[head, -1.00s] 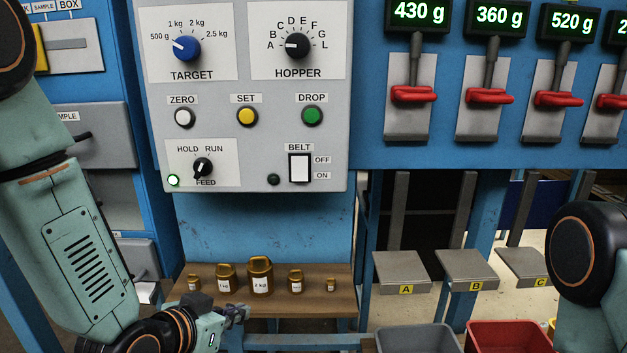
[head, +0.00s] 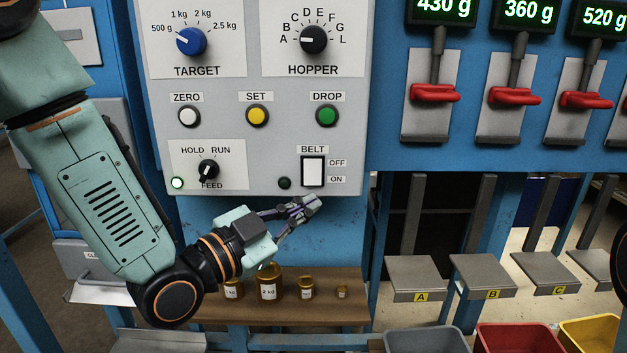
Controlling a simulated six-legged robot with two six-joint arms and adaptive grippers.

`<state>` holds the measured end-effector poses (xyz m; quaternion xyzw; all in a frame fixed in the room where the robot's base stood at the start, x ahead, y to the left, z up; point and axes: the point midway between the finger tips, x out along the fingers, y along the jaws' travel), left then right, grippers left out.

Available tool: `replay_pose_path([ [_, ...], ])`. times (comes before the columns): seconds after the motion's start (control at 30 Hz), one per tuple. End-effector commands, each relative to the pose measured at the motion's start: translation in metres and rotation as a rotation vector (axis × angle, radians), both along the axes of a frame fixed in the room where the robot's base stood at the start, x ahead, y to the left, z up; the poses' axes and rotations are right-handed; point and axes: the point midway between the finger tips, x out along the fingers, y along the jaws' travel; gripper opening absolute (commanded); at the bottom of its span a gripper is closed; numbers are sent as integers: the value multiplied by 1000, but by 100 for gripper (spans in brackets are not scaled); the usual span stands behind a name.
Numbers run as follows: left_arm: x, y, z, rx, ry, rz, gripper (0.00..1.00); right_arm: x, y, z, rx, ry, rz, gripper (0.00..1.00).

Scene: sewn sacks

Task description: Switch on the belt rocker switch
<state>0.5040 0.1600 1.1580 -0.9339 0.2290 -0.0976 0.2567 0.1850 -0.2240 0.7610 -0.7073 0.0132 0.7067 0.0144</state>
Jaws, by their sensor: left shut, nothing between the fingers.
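The belt rocker switch (head: 312,172) is a white rocker in a black frame at the lower right of the grey control panel (head: 225,135). OFF is printed beside its top and ON beside its bottom. A small dark lamp (head: 284,183) sits to its left and is unlit. My left gripper (head: 309,204) is shut and empty, just below the switch in the picture, near the panel's lower edge. I cannot tell whether it touches the panel. My right gripper is out of view.
The HOLD/RUN/FEED knob (head: 208,170) and a lit green lamp (head: 177,183) are left of the switch. Brass weights (head: 269,284) stand on a wooden shelf (head: 340,308) below my left arm. Red levers (head: 435,93) and grey platforms (head: 417,277) are to the right.

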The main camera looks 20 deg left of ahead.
Motion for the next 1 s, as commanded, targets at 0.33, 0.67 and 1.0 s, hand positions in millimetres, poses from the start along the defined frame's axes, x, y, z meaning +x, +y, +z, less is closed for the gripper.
replay_pose_path([
  [0.33,2,1,-1,2,2,2,0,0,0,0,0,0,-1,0],
  [0.67,36,11,-5,2,0,1,0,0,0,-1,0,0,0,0],
  [1.0,75,21,-11,2,1,-1,0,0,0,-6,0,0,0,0],
])
